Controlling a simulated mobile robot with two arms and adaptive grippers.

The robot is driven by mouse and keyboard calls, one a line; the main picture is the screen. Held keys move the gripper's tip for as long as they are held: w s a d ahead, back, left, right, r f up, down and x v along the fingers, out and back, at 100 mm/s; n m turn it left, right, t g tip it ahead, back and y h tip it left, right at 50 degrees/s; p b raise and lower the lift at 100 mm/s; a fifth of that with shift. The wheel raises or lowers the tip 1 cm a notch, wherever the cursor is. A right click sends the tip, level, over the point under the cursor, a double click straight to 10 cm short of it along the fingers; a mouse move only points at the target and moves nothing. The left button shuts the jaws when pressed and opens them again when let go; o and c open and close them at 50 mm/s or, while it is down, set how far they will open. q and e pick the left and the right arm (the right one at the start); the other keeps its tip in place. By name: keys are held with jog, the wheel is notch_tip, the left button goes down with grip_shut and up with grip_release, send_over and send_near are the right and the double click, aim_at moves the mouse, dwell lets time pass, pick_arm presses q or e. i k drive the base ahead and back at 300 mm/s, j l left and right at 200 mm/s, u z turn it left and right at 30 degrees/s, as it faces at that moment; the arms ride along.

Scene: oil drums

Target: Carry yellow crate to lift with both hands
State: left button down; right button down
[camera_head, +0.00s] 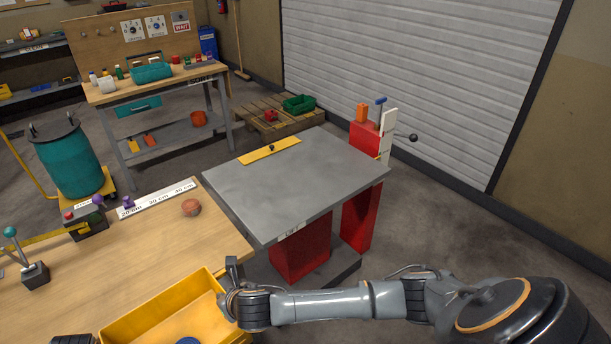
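The yellow crate (152,304) is at the bottom left, over the wooden table, with its near part cut off by the frame edge. A dark part of my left gripper (73,340) shows at the bottom edge by the crate's left side, mostly out of frame. The lift (300,185) has a grey platform on a red base, right of the table, with a yellow strip at its far edge.
The wooden table (60,270) holds a reddish ball (191,207), a white ruler (157,197) and small lever devices. A red post (362,200) with a lever stands beside the lift. A teal drum (68,160) stands back left. Most of the lift's platform is bare.

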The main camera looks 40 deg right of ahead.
aim_at(312, 182)
jog(key=l, duration=2.75)
jog(key=i+l, duration=0.45)
jog(key=l, duration=0.15)
jog(key=i, duration=0.6)
